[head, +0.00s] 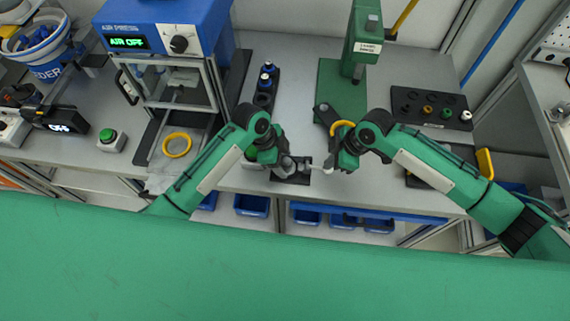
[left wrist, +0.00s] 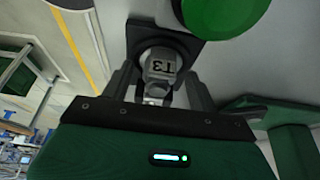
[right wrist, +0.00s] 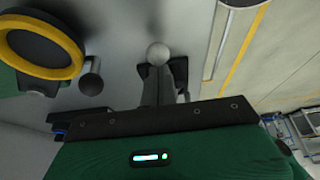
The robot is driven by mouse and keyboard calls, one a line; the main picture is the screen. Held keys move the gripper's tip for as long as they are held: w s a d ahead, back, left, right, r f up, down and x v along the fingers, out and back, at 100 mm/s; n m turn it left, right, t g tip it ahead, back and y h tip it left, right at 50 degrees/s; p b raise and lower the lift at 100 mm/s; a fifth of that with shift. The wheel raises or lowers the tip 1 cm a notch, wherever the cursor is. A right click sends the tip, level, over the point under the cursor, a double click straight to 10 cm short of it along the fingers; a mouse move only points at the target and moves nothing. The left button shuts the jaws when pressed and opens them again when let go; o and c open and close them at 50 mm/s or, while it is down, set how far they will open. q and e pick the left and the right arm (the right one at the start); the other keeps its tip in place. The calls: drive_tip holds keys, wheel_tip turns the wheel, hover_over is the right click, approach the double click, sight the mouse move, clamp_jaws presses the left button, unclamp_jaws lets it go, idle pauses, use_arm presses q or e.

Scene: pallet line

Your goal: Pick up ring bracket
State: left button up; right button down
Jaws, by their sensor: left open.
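My left gripper (head: 290,166) is open at the dark block near the table's front edge. In the left wrist view its fingers (left wrist: 160,90) stand either side of a grey metal part marked T3 (left wrist: 161,65), apparently seated in a dark square base (left wrist: 190,48). My right gripper (head: 328,167) is just to the right; its fingers (right wrist: 163,85) are close together near a pale round knob (right wrist: 157,52), and whether they grip it is unclear. A yellow ring on a dark round part (right wrist: 40,47) lies beside it, also in the head view (head: 342,124). Which part is the ring bracket is unclear.
A green press (head: 361,50) stands behind my grippers. A dark tray with several small parts (head: 432,108) is at right. At left are a blue-topped air press (head: 165,30), a loose yellow ring (head: 177,145) and a green button (head: 110,137). Blue bins (head: 252,206) hang below the front edge.

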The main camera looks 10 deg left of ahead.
use_arm(q)
drive_tip(key=shift+f, duration=0.15)
drive_tip(key=shift+c, duration=0.2)
drive_tip(key=c, duration=1.1)
wheel_tip(320, 180, up, 15)
idle(0.3)
use_arm(e)
wheel_tip(320, 180, up, 9)
idle(1.4)
idle(0.5)
